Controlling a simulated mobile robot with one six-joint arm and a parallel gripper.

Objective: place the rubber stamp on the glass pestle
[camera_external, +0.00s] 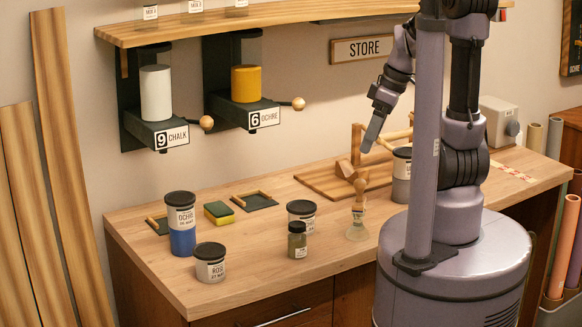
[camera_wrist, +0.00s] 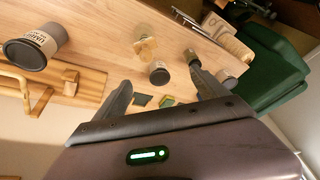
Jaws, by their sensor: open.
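The rubber stamp (camera_external: 360,193), a wooden handle with a round knob, appears upright on top of the clear, flared glass pestle (camera_external: 357,233) on the table's right half. Their contact is too small to make out. In the wrist view, the stamp's wood (camera_wrist: 148,44) shows against the pale glass of the pestle (camera_wrist: 144,31). My gripper (camera_external: 371,134) is raised above and behind them, clear of both. In the wrist view my gripper (camera_wrist: 158,80) has its two fingers spread, with nothing held between them.
A dark-lidded jar (camera_external: 302,212) and small green bottle (camera_external: 297,240) stand left of the pestle. A blue jar (camera_external: 182,230), a grey jar (camera_external: 210,264) and a sponge (camera_external: 218,212) are farther left. A wooden rack (camera_external: 325,183) and another jar (camera_external: 401,180) stand behind.

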